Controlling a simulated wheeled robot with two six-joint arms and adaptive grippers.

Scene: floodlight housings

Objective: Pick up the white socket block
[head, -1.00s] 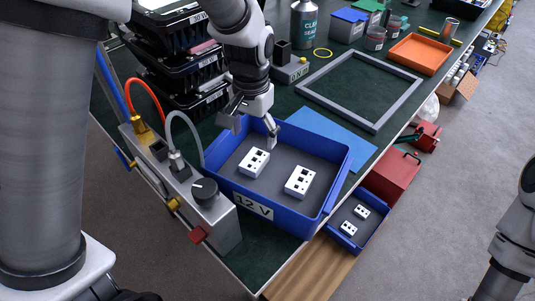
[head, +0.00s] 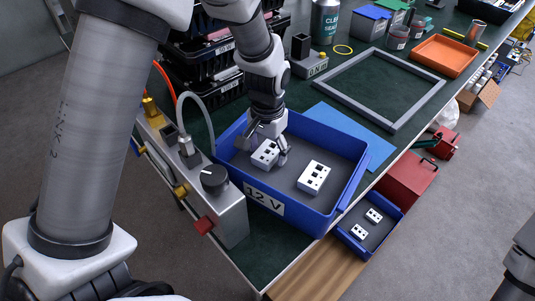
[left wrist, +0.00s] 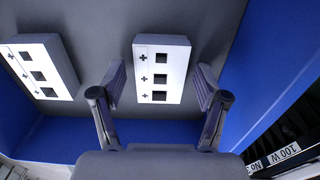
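Two white socket blocks with dark square holes lie in the blue tray marked 12 V (head: 262,197). The left block (head: 264,154) is under my left gripper (head: 267,150); it also shows in the left wrist view (left wrist: 163,70). The other block (head: 313,177) lies to its right in the head view and shows at the left in the left wrist view (left wrist: 42,68). My left gripper is open, with one finger (left wrist: 160,84) on each side of the block and small gaps showing. My right gripper is out of view.
The tray's walls surround the blocks. A grey control box with a black knob (head: 214,180) stands beside it. A smaller blue bin (head: 346,238) holds two small white blocks. A grey frame (head: 388,125) lies behind, and a blue sheet (head: 345,128) lies beside the tray.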

